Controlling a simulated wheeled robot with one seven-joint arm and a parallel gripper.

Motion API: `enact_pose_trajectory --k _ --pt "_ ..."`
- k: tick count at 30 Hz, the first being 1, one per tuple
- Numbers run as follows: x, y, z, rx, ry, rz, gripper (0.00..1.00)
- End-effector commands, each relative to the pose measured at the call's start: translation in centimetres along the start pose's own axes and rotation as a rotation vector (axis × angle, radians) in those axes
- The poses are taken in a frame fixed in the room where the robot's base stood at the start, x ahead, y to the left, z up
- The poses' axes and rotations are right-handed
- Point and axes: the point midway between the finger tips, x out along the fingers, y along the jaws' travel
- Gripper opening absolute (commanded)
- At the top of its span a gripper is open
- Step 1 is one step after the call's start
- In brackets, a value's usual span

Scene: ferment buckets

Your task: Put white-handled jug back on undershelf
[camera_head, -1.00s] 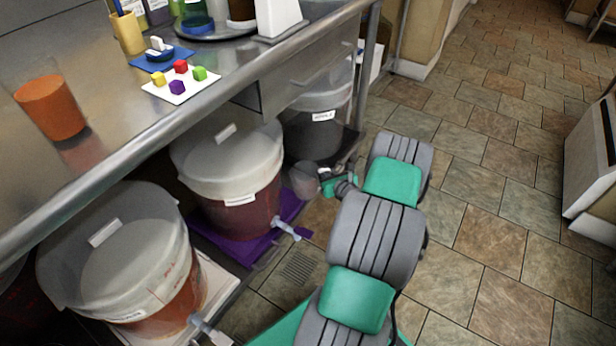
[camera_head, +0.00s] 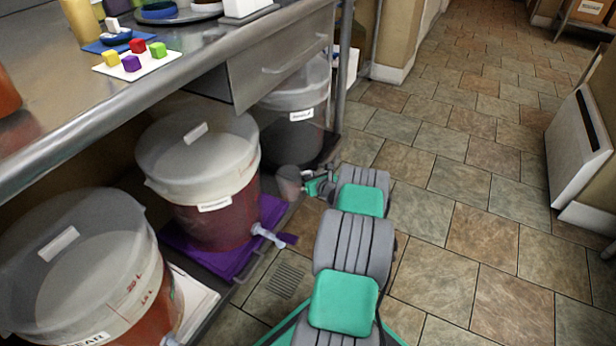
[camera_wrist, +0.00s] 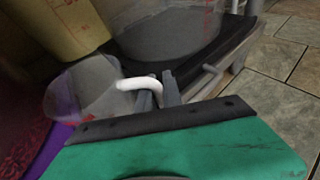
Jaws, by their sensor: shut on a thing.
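The white-handled jug (camera_wrist: 82,92) is a translucent grey vessel at the left of the wrist view, tilted in that picture. Its white handle (camera_wrist: 138,84) reaches between my gripper's fingers. My gripper (camera_wrist: 158,94) is shut on this handle. In the head view the jug (camera_head: 289,182) is at the front edge of the undershelf (camera_head: 328,150), between the purple mat and the dark bucket. My gripper (camera_head: 312,186) is just right of it there. I cannot tell whether the jug's base touches the shelf.
Lidded buckets stand on the undershelf: a dark one (camera_head: 291,115), a red one (camera_head: 203,180) on a purple mat (camera_head: 190,244), and an orange one (camera_head: 85,265) at front left. A tap (camera_head: 268,236) juts over the shelf edge. The tiled floor (camera_head: 460,240) at right is clear.

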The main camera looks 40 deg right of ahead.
Motion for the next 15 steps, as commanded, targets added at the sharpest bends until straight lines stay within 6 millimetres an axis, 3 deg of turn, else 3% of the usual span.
enact_pose_trajectory --k 3,4,11,15 --pt "0.09 0.02 -0.29 0.001 0.0 0.0 0.0" --pt "0.09 0.01 -0.25 0.0 0.0 0.0 0.12" --pt "0.08 0.02 -0.25 0.0 0.0 0.0 0.31" --pt "0.07 0.02 -0.25 0.0 0.0 0.0 0.32"
